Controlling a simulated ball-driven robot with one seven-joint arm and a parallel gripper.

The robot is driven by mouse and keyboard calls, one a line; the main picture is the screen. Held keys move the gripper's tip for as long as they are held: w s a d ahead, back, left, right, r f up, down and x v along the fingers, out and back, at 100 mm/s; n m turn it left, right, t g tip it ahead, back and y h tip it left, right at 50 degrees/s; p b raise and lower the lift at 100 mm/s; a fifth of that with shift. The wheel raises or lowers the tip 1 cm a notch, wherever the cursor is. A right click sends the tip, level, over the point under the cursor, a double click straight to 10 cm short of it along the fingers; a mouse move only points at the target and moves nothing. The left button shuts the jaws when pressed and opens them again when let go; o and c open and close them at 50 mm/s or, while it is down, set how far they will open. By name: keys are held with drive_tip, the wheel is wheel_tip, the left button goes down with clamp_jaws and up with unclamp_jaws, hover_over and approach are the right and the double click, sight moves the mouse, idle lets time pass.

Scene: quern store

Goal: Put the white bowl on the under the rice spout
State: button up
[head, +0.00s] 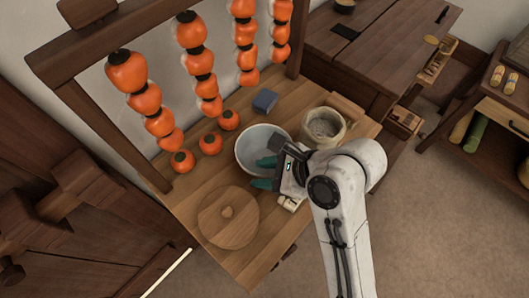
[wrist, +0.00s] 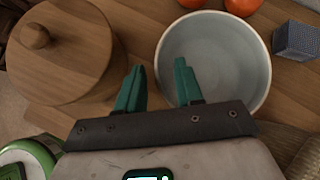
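The white bowl (head: 250,146) stands upright and looks empty on the wooden table. It also shows in the wrist view (wrist: 225,60), right of centre. My gripper (head: 264,172) is at the bowl's near side with its green fingers apart and nothing held. In the wrist view my gripper (wrist: 160,76) has one finger over the bowl's left edge and the other outside it, over the table. I cannot tell whether a finger touches the rim. I cannot make out a rice spout for certain.
A round wooden lid (head: 228,217) lies at the table's near left. A woven-looking tub (head: 325,127) stands right of the bowl, and a blue-grey block (head: 264,101) lies behind it. Strings of persimmons (head: 200,62) hang above the table. A wooden cabinet (head: 350,60) stands behind right.

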drive_tip(key=shift+a+f, duration=0.2)
drive_tip(key=shift+c, duration=0.4)
clamp_jaws()
